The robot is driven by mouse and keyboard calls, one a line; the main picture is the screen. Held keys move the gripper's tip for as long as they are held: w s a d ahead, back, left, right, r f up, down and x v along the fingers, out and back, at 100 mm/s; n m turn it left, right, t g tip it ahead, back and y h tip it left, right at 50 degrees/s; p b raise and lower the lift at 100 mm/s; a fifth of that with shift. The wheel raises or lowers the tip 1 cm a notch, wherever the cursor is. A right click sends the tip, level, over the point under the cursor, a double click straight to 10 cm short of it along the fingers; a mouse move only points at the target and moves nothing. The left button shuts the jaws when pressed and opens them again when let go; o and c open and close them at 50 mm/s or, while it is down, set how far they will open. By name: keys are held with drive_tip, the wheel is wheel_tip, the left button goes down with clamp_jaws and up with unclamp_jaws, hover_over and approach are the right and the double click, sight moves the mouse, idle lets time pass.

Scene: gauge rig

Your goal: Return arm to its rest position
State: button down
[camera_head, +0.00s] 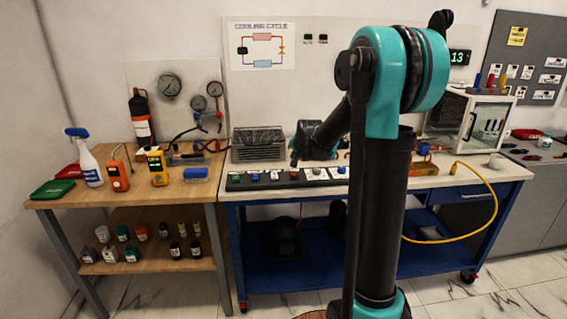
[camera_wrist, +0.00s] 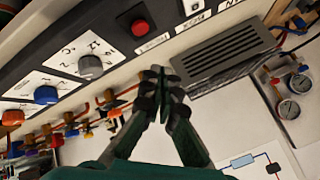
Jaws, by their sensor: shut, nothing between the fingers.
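My arm stands in the middle of the head view, its black and teal links covering part of the blue bench. My gripper (camera_wrist: 160,75) shows in the wrist view with its dark fingertips together and nothing between them. It is over the rig, apart from the control panel as far as I can tell. The black control panel (camera_head: 262,180) runs along the front of the bench; in the wrist view it carries a red button (camera_wrist: 140,27), a grey knob (camera_wrist: 90,67) and a blue knob (camera_wrist: 46,95). In the head view the gripper's fingertips are too small to make out.
A grey finned unit (camera_head: 258,152) sits behind the panel. Gauges (camera_head: 169,85) hang on the back board. A wooden table (camera_head: 130,190) at left holds a spray bottle (camera_head: 86,160) and meters. A glass-fronted cabinet (camera_head: 487,120) stands at right. A yellow hose (camera_head: 492,190) loops off the bench front.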

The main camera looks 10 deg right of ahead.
drive_tip(key=s+d+f+n+g, duration=0.1)
drive_tip(key=s+f, duration=0.3)
drive_tip(key=s, duration=0.9)
drive_tip(key=s+d+f+n+g, duration=0.1)
drive_tip(key=s+f+n, duration=0.3)
drive_tip(key=s, duration=0.9)
drive_tip(key=s+d+f+n+g+h, duration=0.1)
drive_tip(key=s+f, duration=0.4)
drive_tip(key=s, duration=0.9)
drive_tip(key=shift+d+f+n+g, duration=0.35)
drive_tip(key=shift+d+n+g, duration=0.05)
drive_tip(key=shift+n+g, duration=0.45)
drive_tip(key=shift+w, duration=0.1)
